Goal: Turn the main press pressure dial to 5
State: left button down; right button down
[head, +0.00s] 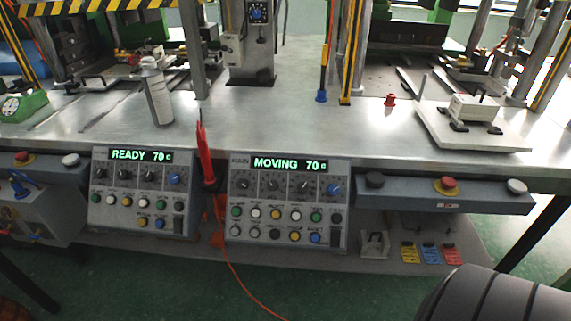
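Two control panels hang at the bench's front edge. The right panel (290,202) shows "MOVING 70 c" and has a row of black knobs, a blue knob (333,189) at the row's right end, and several coloured buttons. The left panel (144,194) shows "READY 70 c" with a similar row ending in a blue knob (175,179). Another dial with a blue centre (258,13) is on the central column at the back. The frame does not show which one is the main press pressure dial; scale marks are too small to read. Neither of my grippers is in view.
A red pen-like tool (205,158) hangs between the panels on an orange cable. A button bar (445,194) juts out at right. A white block (474,108) sits on a plate.

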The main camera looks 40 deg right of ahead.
aim_at(241, 183)
jog(key=z, duration=1.4)
